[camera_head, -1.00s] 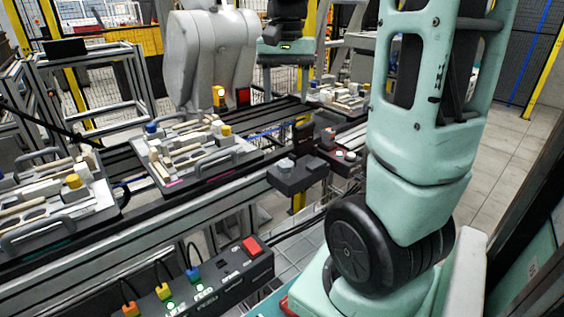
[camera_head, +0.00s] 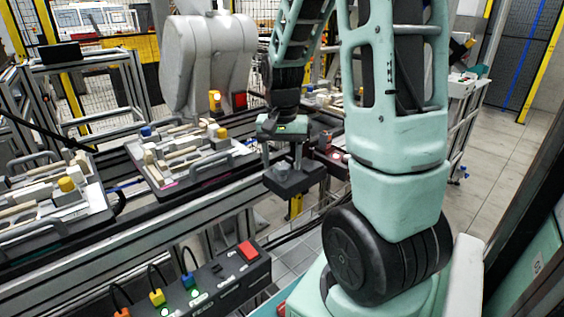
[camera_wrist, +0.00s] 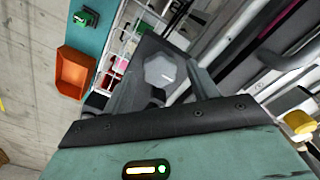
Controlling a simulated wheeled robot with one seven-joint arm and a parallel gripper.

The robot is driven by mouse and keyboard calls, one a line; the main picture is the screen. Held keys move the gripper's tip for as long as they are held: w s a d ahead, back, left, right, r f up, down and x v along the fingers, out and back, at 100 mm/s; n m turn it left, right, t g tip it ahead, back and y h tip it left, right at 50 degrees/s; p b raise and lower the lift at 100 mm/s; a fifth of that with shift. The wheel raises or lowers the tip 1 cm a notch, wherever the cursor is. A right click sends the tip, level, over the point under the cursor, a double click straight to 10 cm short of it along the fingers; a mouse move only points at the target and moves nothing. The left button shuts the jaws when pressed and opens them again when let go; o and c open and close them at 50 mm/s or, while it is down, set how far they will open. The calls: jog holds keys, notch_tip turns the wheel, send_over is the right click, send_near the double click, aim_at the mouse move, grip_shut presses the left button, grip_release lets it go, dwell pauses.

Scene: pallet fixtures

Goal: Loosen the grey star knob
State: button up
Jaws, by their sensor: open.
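The grey star knob (camera_wrist: 160,70) sits on a dark block (camera_wrist: 152,45). In the wrist view it appears between the two spread fingers of my gripper (camera_wrist: 163,78), which is open. In the head view my gripper (camera_head: 281,156) points down over the dark block (camera_head: 298,180) at the conveyor's near edge. The knob there is mostly covered by the fingers. I cannot tell whether the fingers touch it.
Pallets (camera_head: 225,165) with wooden and grey parts and yellow caps stand on the conveyor to the left. A control box with a red button (camera_head: 249,250) is in front. The wrist view shows an orange bin (camera_wrist: 74,74) and a yellow cap (camera_wrist: 299,121).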

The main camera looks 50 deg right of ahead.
jog(key=shift+f, duration=0.3)
jog(key=c, duration=1)
jog(key=shift+r+n+p, duration=0.15)
jog(key=shift+n+p, duration=0.35)
jog(key=shift+n, duration=0.1)
jog(key=shift+n+p, duration=0.3)
jog(key=shift+n, duration=0.6)
jog(key=o, duration=1)
